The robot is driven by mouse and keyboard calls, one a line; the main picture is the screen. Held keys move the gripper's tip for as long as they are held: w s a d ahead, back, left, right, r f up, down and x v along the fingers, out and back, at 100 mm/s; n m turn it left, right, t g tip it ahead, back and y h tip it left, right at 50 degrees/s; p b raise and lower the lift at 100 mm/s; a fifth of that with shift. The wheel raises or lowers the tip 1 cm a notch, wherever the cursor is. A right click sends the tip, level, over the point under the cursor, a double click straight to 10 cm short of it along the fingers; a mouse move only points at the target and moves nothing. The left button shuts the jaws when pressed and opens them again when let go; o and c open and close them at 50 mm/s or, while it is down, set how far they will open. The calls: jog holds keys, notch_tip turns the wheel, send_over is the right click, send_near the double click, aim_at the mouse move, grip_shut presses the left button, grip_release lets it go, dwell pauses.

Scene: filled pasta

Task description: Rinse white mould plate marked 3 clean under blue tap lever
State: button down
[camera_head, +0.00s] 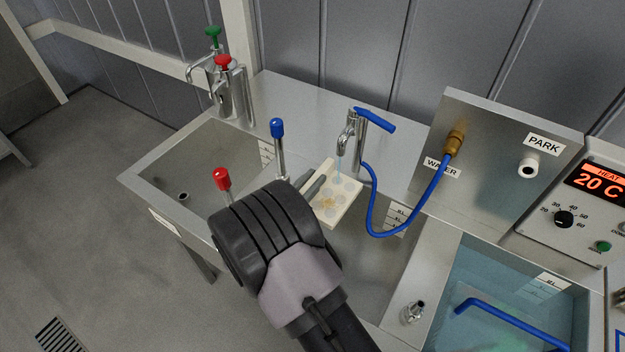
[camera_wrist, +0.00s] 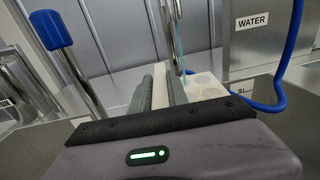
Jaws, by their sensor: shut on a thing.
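A white mould plate (camera_head: 339,196) with round cavities is held tilted under the tap at the sink. A yellowish residue (camera_head: 327,203) shows on its lower part. My gripper (camera_head: 316,187) is shut on the plate's left edge; the wrist view shows the fingers (camera_wrist: 157,88) close together with the plate (camera_wrist: 205,86) beyond them. The blue tap lever (camera_head: 375,119) sits on top of the tap (camera_head: 346,136), turned to the right. A thin bluish stream (camera_head: 339,165) runs from the spout to the plate. No number is readable on the plate.
A blue hose (camera_head: 372,215) loops right of the plate to a brass fitting (camera_head: 455,140). Blue-knobbed (camera_head: 277,128) and red-knobbed (camera_head: 222,178) levers stand left of the plate. A water bath (camera_head: 500,270) lies at right. The left basin (camera_head: 190,165) looks empty.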

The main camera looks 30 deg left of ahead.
aim_at(332, 159)
jog(key=shift+a, duration=0.1)
jog(key=shift+w+a+b, duration=0.15)
jog(key=shift+a+b, duration=0.4)
jog(key=shift+a, duration=0.15)
jog(key=shift+w+a+b, duration=0.1)
jog(key=shift+a+b, duration=0.4)
jog(key=shift+a, duration=0.2)
dwell(1.1)
jog(key=w+b, duration=0.2)
jog(key=w, duration=0.5)
jog(key=shift+d+b, duration=0.4)
jog(key=shift+d, duration=0.05)
dwell(0.7)
jog(key=shift+w+r, duration=0.1)
jog(key=shift+w, duration=0.15)
jog(key=shift+w+d, duration=0.1)
jog(key=shift+w, duration=0.05)
dwell(0.7)
dwell(0.5)
jog(key=shift+w+d, duration=0.2)
jog(key=shift+d, duration=1.4)
